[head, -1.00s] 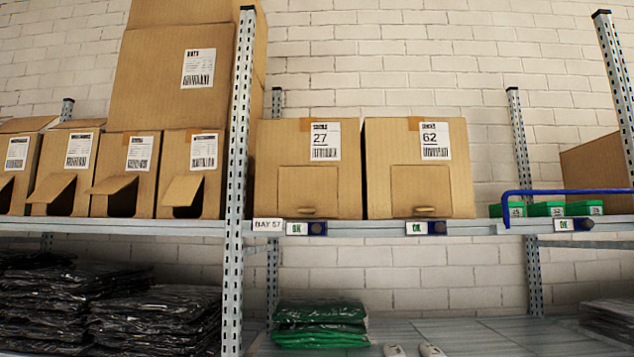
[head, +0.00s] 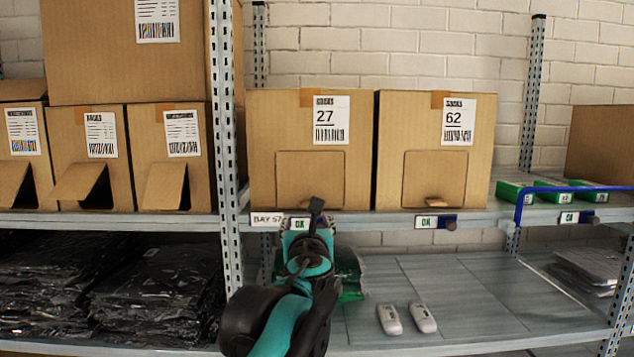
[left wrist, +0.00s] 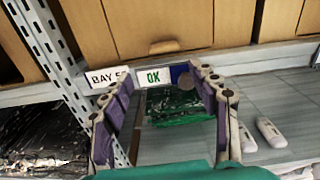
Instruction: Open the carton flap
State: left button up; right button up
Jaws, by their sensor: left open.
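Two cartons stand side by side on the upper shelf: carton 27 (head: 267,150) and carton 62 (head: 483,150). Each has a cut flap low on its front, and both flaps, on carton 27 (head: 309,175) and on carton 62 (head: 435,172), are closed, with a small tab at the bottom edge. My left gripper (head: 316,207) is in front of carton 27's lower edge, near the shelf edge. In the left wrist view its fingers (left wrist: 160,100) are open and empty, below the flap tab (left wrist: 165,46). My right gripper does not show.
An upright post (head: 226,150) stands left of carton 27. OK labels and a BAY 57 label (head: 267,219) line the shelf edge. A green bagged stack (left wrist: 180,108) and two pale handheld devices (head: 390,319) lie on the lower shelf. A blue bar (head: 560,186) is at right.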

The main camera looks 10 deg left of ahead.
aim_at(310, 182)
pick_arm(q)
jog(key=shift+m, duration=0.3)
jog(key=x, duration=0.2)
jog(key=p+x, duration=0.1)
jog(key=x, duration=0.2)
jog(key=d+r+p+x, duration=0.1)
jog(key=x, duration=0.2)
jog(key=shift+w+r, duration=0.15)
grip_shut()
